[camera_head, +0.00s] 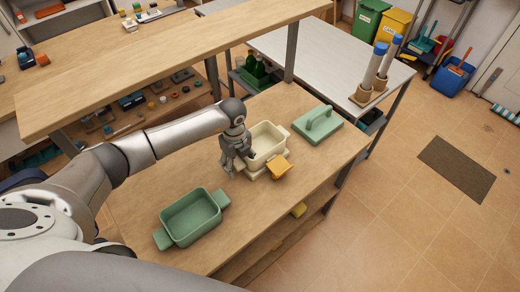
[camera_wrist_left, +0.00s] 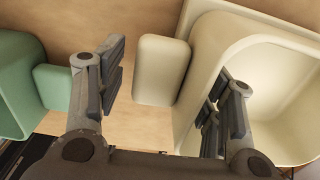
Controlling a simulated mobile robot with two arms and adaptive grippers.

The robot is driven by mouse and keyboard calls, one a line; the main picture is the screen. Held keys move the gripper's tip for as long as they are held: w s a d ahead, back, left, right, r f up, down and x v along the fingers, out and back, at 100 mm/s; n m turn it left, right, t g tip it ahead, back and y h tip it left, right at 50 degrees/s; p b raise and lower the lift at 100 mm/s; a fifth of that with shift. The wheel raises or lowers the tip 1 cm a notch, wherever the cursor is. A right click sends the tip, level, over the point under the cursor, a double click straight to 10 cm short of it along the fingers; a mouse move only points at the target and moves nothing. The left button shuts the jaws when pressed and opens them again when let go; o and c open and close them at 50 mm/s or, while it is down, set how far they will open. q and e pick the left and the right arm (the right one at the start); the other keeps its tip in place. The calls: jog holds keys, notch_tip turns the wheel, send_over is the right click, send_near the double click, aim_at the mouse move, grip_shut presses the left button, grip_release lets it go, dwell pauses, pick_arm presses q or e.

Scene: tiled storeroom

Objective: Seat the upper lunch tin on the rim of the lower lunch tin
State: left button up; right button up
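The cream lunch tin (camera_head: 266,139) stands on the wooden bench in the head view; its rim and inside fill the right of the left wrist view (camera_wrist_left: 255,35). The green lunch tin (camera_head: 190,217), open and empty, sits nearer on the bench, and part of it shows at the left wrist view's left edge (camera_wrist_left: 18,85). My left gripper (camera_head: 234,163) is at the cream tin's left end. In the wrist view its open fingers (camera_wrist_left: 170,82) stand apart, with the cream end tab (camera_wrist_left: 160,70) between them. The right finger overlaps the tin's inside. My right gripper is not in view.
A green lid with a handle (camera_head: 318,124) lies behind right of the cream tin. A yellow-orange piece (camera_head: 277,168) is close at the cream tin's front. A raised wooden shelf (camera_head: 170,65) runs behind. Bare bench lies right of the green tin.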

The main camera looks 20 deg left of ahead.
pick_arm(q)
jog(key=c, duration=1.2)
jog(key=shift+r, duration=0.1)
